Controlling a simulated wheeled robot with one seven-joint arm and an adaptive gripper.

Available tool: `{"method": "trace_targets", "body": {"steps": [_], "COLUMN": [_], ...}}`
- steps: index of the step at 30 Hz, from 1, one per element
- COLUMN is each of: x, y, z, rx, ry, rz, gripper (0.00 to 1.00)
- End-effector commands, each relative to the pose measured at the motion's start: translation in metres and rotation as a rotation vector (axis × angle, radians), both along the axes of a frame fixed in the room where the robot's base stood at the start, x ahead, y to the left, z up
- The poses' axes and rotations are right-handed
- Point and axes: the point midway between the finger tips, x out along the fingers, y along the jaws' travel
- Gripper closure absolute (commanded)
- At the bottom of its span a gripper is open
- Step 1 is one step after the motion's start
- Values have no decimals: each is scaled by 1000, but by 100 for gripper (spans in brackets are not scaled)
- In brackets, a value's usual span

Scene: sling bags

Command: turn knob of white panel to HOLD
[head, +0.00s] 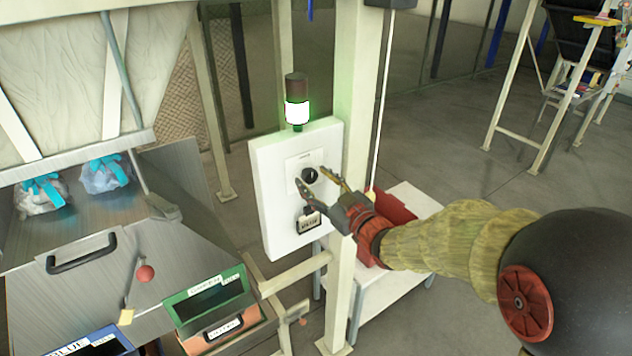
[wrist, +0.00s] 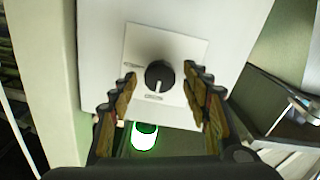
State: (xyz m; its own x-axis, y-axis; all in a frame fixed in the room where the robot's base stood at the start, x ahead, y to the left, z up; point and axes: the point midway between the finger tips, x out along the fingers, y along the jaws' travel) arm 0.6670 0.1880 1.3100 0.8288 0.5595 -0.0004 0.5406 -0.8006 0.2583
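The white panel (head: 275,205) is fixed to a pale post and also fills the upper middle of the wrist view (wrist: 235,40). Its black round knob (head: 310,175) sits on a lighter square plate. In the wrist view the knob (wrist: 159,76) has a white pointer mark facing down in the picture. Small labels on the plate are too small to read. My gripper (head: 322,184) is open in front of the panel. In the wrist view its fingers (wrist: 160,88) stand on either side of the knob, with visible gaps.
A stack light (head: 297,100) with a lit white section stands on top of the panel. A white table (head: 395,260) with a red object is behind my gripper. Bins and a metal chute (head: 100,255) are at left.

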Motion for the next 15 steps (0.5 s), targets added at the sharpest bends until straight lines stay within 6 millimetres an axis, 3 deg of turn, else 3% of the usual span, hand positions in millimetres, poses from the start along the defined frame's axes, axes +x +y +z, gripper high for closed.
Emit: {"method": "trace_targets", "body": {"steps": [15], "x": [0], "y": [0], "z": [0], "rx": [0], "ry": [0], "rz": [0], "gripper": [83]}}
